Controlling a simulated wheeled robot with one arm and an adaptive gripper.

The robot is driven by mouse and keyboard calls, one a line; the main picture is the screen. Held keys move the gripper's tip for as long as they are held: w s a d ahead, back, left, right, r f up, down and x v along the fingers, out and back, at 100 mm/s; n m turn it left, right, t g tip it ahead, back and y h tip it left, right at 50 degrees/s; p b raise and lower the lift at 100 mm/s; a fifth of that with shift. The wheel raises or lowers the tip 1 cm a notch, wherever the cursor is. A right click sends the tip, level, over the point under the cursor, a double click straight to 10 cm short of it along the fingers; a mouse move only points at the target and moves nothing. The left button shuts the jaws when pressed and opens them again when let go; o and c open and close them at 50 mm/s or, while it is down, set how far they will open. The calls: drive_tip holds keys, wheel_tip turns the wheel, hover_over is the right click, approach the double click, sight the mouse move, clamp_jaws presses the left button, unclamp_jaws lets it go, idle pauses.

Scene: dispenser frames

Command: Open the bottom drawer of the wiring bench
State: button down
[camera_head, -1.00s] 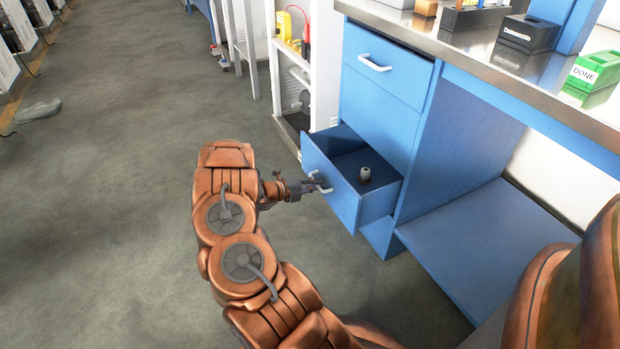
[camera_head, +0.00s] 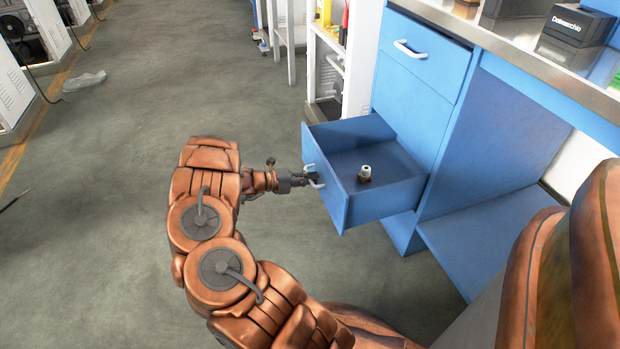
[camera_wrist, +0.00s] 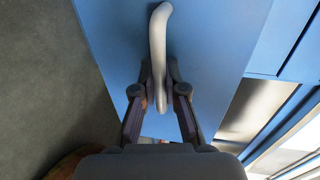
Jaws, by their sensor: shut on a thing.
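The blue wiring bench (camera_head: 492,140) stands at the right in the head view. Its bottom drawer (camera_head: 384,195) is pulled well out, and a small white and brown fitting (camera_head: 365,174) stands inside it. The drawer's white handle (camera_head: 314,176) is on its front. My gripper (camera_head: 310,178) is at this handle. In the wrist view, the fingers of my gripper (camera_wrist: 162,88) are closed around the white handle (camera_wrist: 158,38), against the blue drawer front (camera_wrist: 215,55). Part of the handle is hidden between the fingers.
The bench's top drawer (camera_head: 418,60) is shut. A white shelf unit (camera_head: 335,75) stands to the left of the bench. A crumpled grey piece (camera_head: 85,81) lies on the floor at the far left.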

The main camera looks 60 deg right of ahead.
drive_tip(key=c, duration=1.2)
unclamp_jaws()
drive_tip(key=v, duration=1.2)
